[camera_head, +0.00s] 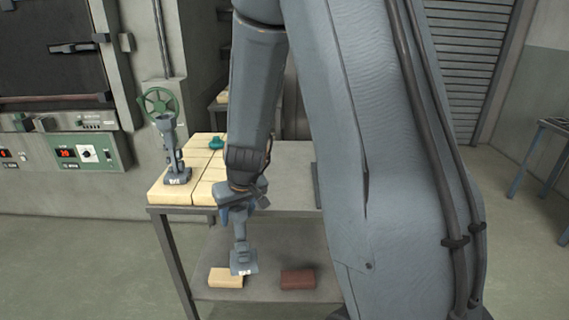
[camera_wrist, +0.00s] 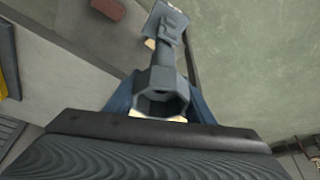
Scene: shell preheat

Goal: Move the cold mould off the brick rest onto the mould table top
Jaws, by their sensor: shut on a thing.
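My gripper (camera_head: 238,212) is shut on a grey mould (camera_head: 241,252), a funnel-like body with a flat square foot. The mould hangs foot down in front of the table in the head view. In the wrist view my gripper (camera_wrist: 160,104) has blue fingers on both sides of the mould's hollow cup (camera_wrist: 160,82). A second grey mould (camera_head: 172,158) stands upright on the cream brick rest (camera_head: 203,170) at the left. I cannot tell from the labels which mould is cold. The bare grey table top (camera_head: 290,165) lies right of the bricks, partly hidden by my arm.
A teal object (camera_head: 216,143) sits at the back of the bricks. A cream brick (camera_head: 226,279) and a dark red brick (camera_head: 298,279) lie on the lower shelf. A green handwheel (camera_head: 155,102) and furnace controls (camera_head: 92,152) are at the left wall.

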